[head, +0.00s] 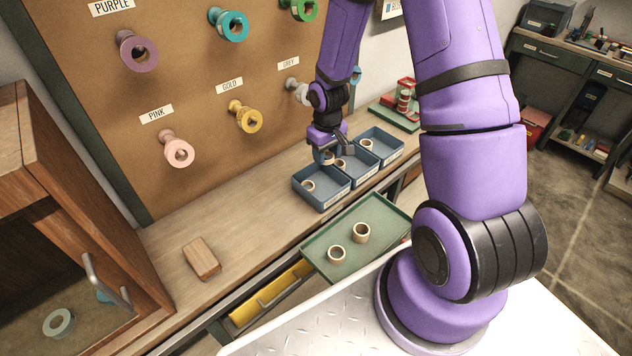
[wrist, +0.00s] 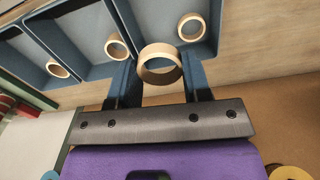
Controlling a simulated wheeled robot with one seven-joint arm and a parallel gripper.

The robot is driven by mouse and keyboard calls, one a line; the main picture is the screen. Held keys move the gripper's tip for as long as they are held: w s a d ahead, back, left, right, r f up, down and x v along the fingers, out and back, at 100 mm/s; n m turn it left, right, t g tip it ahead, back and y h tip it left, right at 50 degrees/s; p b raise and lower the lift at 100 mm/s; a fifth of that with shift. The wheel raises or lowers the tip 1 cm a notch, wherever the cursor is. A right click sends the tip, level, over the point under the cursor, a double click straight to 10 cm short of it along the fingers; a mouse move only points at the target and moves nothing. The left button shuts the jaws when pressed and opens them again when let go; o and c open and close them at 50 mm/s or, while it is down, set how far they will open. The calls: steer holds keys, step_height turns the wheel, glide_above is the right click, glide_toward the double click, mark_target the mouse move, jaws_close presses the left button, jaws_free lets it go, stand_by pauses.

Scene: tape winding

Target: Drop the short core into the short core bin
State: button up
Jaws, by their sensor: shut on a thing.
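My gripper (head: 330,157) is above the row of blue bins, over the back of the left bin near the middle one. In the wrist view my gripper (wrist: 157,75) is shut on a pale tan ring-shaped core (wrist: 160,77), held between its two fingers. The left bin (head: 322,202) holds one core (head: 308,186). The middle bin (head: 361,177) holds a core (head: 340,164), and the right bin (head: 388,157) holds a core (head: 366,143). The bin labels are too small to read, so I cannot tell which is the short core bin.
A wooden block (head: 201,259) lies on the bench at left. A pegboard with coloured tape rolls stands behind. A red rack (head: 405,98) is beyond the right bin.

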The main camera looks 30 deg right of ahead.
glide_above(325, 187)
steer(key=shift+f, duration=2.95)
steer(key=o, duration=1)
steer(key=shift+c, duration=0.2)
step_height(325, 187, up, 11)
steer(key=shift+f, duration=0.1)
